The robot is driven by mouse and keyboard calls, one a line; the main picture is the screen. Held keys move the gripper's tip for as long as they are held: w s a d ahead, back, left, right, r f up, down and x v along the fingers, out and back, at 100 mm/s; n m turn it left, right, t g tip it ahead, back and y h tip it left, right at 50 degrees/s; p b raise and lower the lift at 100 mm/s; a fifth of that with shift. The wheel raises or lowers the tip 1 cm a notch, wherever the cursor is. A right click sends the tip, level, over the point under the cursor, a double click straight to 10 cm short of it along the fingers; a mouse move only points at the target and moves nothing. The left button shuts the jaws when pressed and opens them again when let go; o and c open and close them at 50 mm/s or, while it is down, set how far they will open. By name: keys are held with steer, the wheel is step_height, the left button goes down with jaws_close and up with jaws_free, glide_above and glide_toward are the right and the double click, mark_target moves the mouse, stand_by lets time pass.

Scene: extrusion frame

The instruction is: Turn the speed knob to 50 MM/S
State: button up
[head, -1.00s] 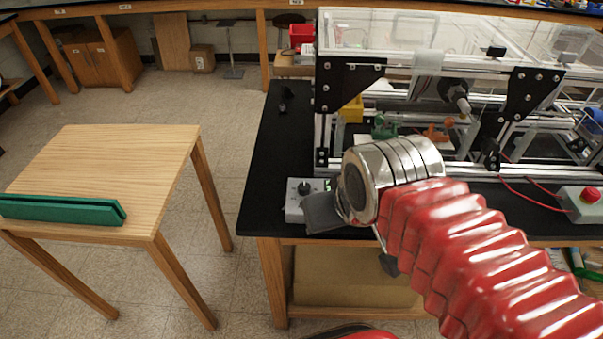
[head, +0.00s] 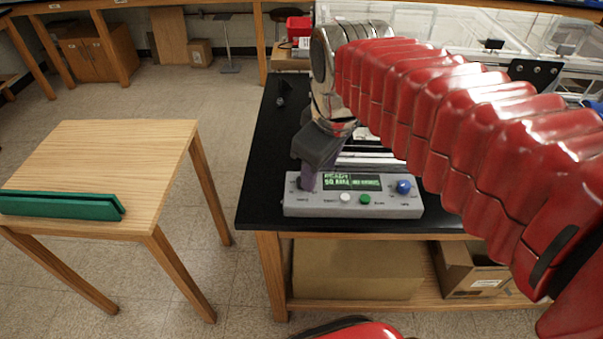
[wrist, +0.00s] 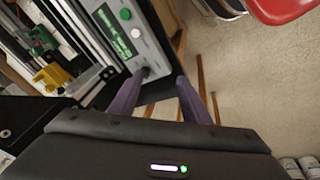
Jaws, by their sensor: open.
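A grey control box (head: 325,208) sits at the front left of the black bench. It has a lit green display (head: 352,182), a white button (head: 345,198), a green button (head: 365,199) and a blue knob (head: 404,187) at its right end. My gripper (head: 308,184) points down at the box's left end, where its purple fingers hide the panel. In the wrist view my gripper (wrist: 160,78) is open and empty. A black knob (wrist: 145,73) shows close to the left fingertip; I cannot tell if they touch. The knob labels and settings are unreadable.
The extrusion frame (wrist: 62,55) stands behind the box, with a yellow block (wrist: 52,76) in it. The black bench's front edge (head: 330,234) is just before the box. A wooden table (head: 110,160) with a green bar (head: 60,206) stands left, with open floor between.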

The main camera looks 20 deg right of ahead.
steer(key=w+n+g, duration=0.3)
steer(key=w+n, duration=0.7)
steer(key=w, duration=0.1)
steer(key=shift+w, duration=0.4)
step_height(320, 180, down, 14)
steer(key=shift+r, duration=0.15)
steer(key=shift+c, duration=0.3)
steer(key=c, duration=1)
